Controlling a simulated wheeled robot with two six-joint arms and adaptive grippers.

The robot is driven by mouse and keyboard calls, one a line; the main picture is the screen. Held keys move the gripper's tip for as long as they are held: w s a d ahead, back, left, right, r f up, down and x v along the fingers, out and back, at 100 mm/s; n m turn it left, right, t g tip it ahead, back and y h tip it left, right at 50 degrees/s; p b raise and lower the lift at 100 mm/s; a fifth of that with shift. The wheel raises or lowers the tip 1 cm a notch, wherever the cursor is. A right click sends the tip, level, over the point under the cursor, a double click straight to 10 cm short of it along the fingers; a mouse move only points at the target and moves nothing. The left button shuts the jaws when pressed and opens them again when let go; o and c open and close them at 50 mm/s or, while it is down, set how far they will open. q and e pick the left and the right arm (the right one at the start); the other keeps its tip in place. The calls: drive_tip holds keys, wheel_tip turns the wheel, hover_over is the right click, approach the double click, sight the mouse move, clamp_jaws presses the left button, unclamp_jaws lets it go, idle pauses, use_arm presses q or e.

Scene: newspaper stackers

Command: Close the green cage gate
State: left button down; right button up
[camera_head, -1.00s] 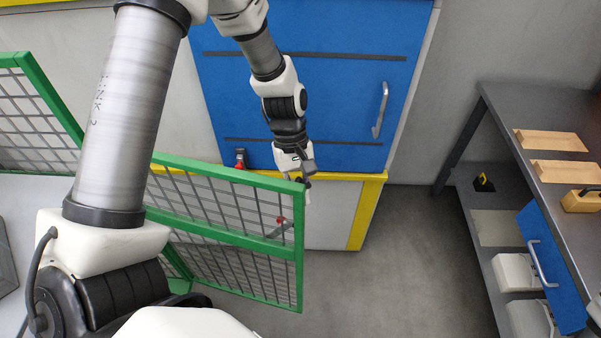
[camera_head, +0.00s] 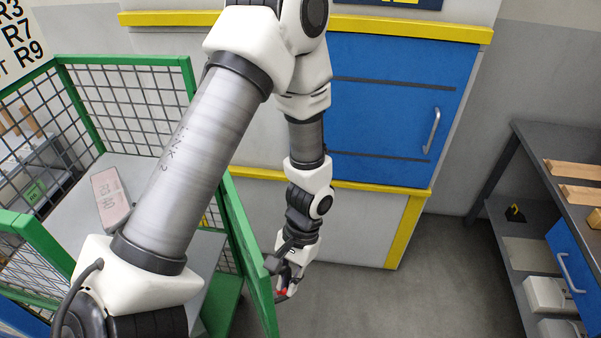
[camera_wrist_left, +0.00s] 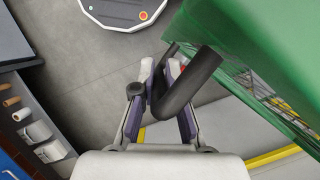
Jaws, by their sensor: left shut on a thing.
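The green cage gate (camera_head: 246,245) has a green frame with grey mesh. In the head view it shows steeply foreshortened, left of my left gripper (camera_head: 286,288). In the left wrist view the gate's green frame (camera_wrist_left: 250,35) fills the upper right. A dark curved handle (camera_wrist_left: 190,85) stands out from it. My left gripper also shows there (camera_wrist_left: 165,78), with its fingers shut around the handle. My forearm hides part of the cage and gate in the head view. My right gripper is not in view.
The green cage (camera_head: 120,60) stands at the left, with a pinkish box (camera_head: 111,198) on its pale shelf. A blue cabinet front (camera_head: 385,110) with yellow edging is behind my arm. A grey workbench (camera_head: 540,150) stands at the right. The floor (camera_head: 420,290) between is clear.

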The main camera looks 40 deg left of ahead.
use_arm(q)
drive_tip(key=shift+s+a+m, duration=0.15)
drive_tip(key=shift+s+a, duration=0.1)
drive_tip(key=shift+s, duration=0.4)
drive_tip(key=shift+s+a+m, duration=0.15)
drive_tip(key=shift+s+a, duration=0.1)
drive_tip(key=shift+s, duration=0.4)
drive_tip(key=shift+w, duration=0.15)
drive_tip(key=c, duration=1.2)
unclamp_jaws()
drive_tip(key=v, duration=1.2)
drive_tip(key=shift+d, duration=0.1)
